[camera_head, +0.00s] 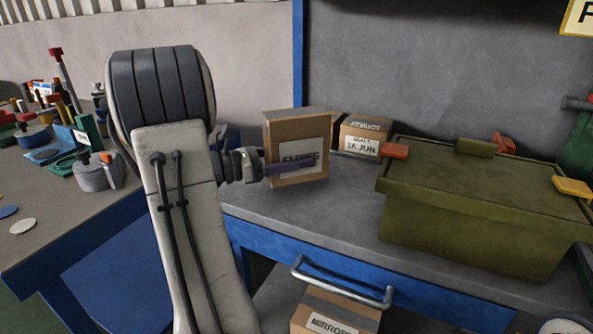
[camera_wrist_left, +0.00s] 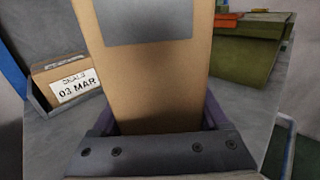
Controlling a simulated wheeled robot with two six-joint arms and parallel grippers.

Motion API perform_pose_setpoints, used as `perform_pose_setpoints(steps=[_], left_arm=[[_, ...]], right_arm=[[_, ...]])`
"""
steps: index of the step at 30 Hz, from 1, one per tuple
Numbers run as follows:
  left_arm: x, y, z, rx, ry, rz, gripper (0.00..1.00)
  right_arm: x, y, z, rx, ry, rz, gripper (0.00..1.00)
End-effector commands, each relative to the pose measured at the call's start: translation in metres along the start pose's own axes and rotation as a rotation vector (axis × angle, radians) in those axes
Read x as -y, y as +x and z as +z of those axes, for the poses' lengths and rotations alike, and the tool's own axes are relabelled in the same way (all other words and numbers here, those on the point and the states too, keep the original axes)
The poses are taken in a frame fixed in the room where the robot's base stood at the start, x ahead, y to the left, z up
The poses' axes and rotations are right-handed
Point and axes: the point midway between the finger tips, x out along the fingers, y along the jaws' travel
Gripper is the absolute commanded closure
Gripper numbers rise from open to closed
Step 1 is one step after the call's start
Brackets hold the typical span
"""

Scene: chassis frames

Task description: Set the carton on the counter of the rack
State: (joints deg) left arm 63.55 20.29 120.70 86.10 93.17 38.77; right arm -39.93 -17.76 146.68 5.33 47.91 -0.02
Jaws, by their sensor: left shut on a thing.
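The carton (camera_head: 302,136) is a tall brown box with a white label. My left gripper (camera_head: 290,168) is shut on it, its purple fingers at the carton's sides. The carton also fills the middle of the left wrist view (camera_wrist_left: 150,85), between the fingers (camera_wrist_left: 160,112). It is upright over the back left part of the grey counter (camera_head: 325,208) of the blue-framed rack. I cannot tell whether its base touches the counter. My right gripper is not in view.
A smaller box marked 16 JUN (camera_head: 365,138) stands behind, to the right. A green crate (camera_head: 470,222) fills the counter's right side. A box marked 03 MAR (camera_wrist_left: 72,82) shows in the wrist view. Bare counter lies before the carton. Another box (camera_head: 335,312) sits below.

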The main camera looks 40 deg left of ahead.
Motion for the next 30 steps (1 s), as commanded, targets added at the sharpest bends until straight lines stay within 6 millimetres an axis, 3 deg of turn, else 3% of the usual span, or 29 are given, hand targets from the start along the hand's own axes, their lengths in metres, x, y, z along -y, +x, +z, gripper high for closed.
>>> perform_pose_setpoints(steps=[5, 17, 18, 19, 20, 30], left_arm=[[0.0, 0.0, -0.027, 0.002, -0.003, 0.0, 1.0], [0.0, 0.0, -0.031, 0.002, -0.001, 0.0, 1.0], [0.0, 0.0, -0.033, 0.0, -0.002, 0.0, 0.19], [0.0, 0.0, -0.032, 0.0, -0.002, 0.0, 0.07], [0.0, 0.0, -0.032, 0.0, -0.002, 0.0, 0.0], [0.0, -0.002, -0.027, -0.001, 0.0, 0.001, 0.0]], right_arm=[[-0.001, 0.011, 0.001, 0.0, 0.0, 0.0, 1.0], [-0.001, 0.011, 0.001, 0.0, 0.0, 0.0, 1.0], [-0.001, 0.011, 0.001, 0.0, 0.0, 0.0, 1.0], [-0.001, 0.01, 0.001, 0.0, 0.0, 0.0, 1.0], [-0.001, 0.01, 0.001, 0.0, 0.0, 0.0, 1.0], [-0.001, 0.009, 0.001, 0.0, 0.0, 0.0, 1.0]])
